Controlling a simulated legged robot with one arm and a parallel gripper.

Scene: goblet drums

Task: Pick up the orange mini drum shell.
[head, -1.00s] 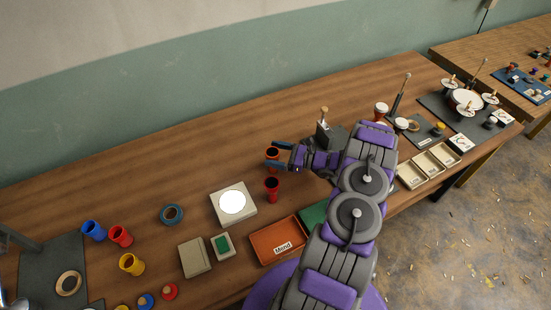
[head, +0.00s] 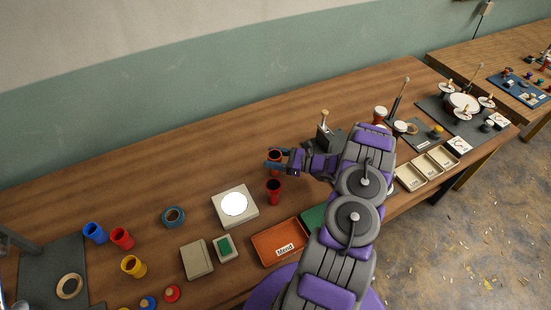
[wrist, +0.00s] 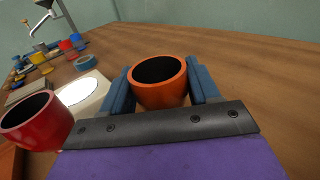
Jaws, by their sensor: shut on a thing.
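The orange mini drum shell (wrist: 160,92) is an open-topped cup shape with a dark inside. In the wrist view it stands upright between the two blue fingers of my gripper (wrist: 160,88), which are shut on its sides. In the head view the shell (head: 274,155) is small and partly hidden by the fingers of my gripper (head: 275,161). It looks to be at or just above the table; I cannot tell which. A dark red shell (head: 274,190) stands close by, and in the wrist view this red shell (wrist: 35,120) is at the left, apart from the fingers.
A pale square block with a white disc (head: 234,205) lies left of the red shell. An orange tray (head: 279,243) labelled "Mend" is near the front edge. Several coloured shells, including a yellow one (head: 133,266), stand at the left. The wooden table (head: 150,165) behind is clear.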

